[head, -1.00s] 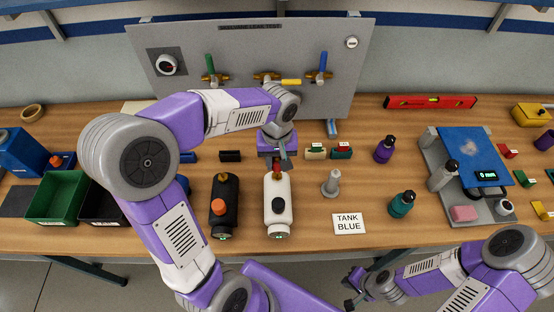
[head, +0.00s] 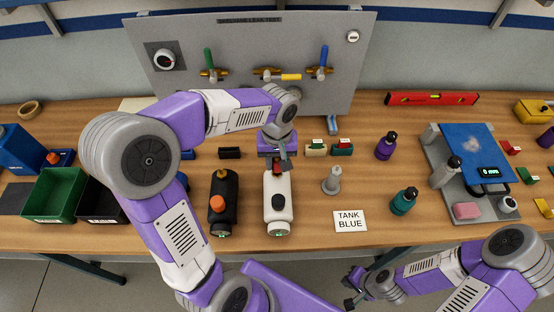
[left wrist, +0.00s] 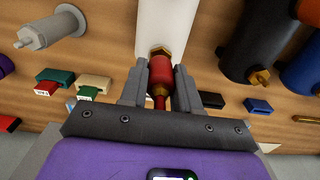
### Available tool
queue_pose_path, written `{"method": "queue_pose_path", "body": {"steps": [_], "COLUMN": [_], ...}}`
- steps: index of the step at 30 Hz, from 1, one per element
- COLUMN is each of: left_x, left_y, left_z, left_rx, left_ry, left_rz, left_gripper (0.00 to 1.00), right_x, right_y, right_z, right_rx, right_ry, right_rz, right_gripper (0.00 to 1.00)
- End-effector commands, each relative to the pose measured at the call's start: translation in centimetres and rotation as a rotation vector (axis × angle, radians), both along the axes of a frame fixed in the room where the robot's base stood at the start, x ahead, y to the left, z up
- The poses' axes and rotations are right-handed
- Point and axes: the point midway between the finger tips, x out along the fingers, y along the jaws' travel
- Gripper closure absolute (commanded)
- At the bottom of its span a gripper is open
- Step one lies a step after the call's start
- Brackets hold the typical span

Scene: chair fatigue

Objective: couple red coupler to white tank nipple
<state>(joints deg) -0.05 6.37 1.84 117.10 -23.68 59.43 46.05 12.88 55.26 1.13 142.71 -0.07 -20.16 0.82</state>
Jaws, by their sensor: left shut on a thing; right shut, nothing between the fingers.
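The white tank (head: 277,212) lies on the bench with its nipple end toward the back panel. In the left wrist view its white body (left wrist: 165,20) ends in a brass nipple (left wrist: 160,50). My left gripper (head: 281,163) is shut on the red coupler (left wrist: 183,88), just behind the tank. The coupler is lined up with the nipple and its front end appears to meet it; I cannot tell whether they are locked together. My right gripper (head: 352,290) is shut and empty at the front, off the bench edge.
A grey fitting (head: 332,182) stands to the right, behind a "TANK BLUE" card (head: 350,221). Green (head: 342,149) and tan (head: 316,150) blocks sit right of my left gripper. The leak-test panel (head: 300,50) stands behind.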

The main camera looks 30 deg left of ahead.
Motion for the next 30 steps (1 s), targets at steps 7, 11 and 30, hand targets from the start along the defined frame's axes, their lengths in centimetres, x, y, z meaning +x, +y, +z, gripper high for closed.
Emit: {"method": "queue_pose_path", "body": {"steps": [7,11,30], "left_x": [0.0,0.0,0.0], "left_y": [0.0,0.0,0.0], "left_z": [-0.7,-1.1,0.7], "left_rx": [0.000,0.000,0.001], "left_ry": [0.000,0.000,-0.002], "left_rz": [0.000,0.000,0.000], "left_gripper": [1.00,1.00,0.39], "right_x": [0.0,0.0,0.0], "right_y": [0.0,0.0,0.0], "right_z": [-0.6,-0.8,-0.3], "right_rx": [0.000,0.000,0.000], "right_ry": [0.000,0.000,0.000], "right_rz": [0.000,0.000,0.000], "right_gripper": [1.00,1.00,1.00]}}
